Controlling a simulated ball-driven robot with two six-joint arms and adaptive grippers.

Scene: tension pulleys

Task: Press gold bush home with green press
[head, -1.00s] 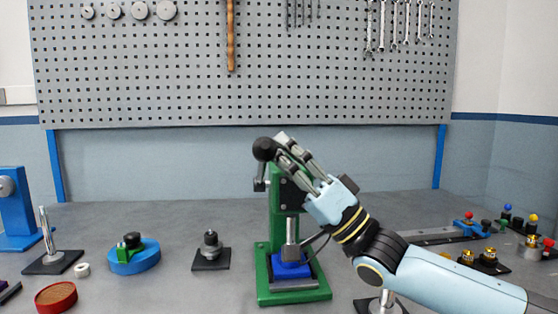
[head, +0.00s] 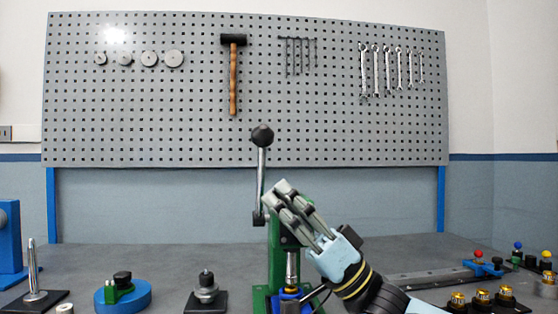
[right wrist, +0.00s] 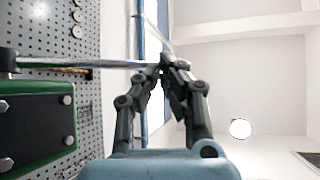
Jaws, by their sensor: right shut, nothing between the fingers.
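The green press (head: 275,262) stands at the bottom centre of the head view, its base partly cut off. Its lever (head: 261,180) points up, with a black knob (head: 262,136) on top. The silver ram (head: 293,265) stands above a blue part (head: 291,296) on the base. I cannot make out a gold bush under the ram. Several gold bushes, one of them at the left (head: 457,299), stand at the lower right. My right gripper (head: 280,192) is shut and empty beside the press head, below the knob. The right wrist view shows its closed fingers (right wrist: 168,72) near the lever rod (right wrist: 100,64).
A blue disc with a green clamp (head: 123,293), a dark stepped part (head: 206,288) and a metal pin on a plate (head: 33,270) stand left of the press. A rail with a blue slider (head: 482,267) lies at the right. A pegboard (head: 180,90) hangs behind.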

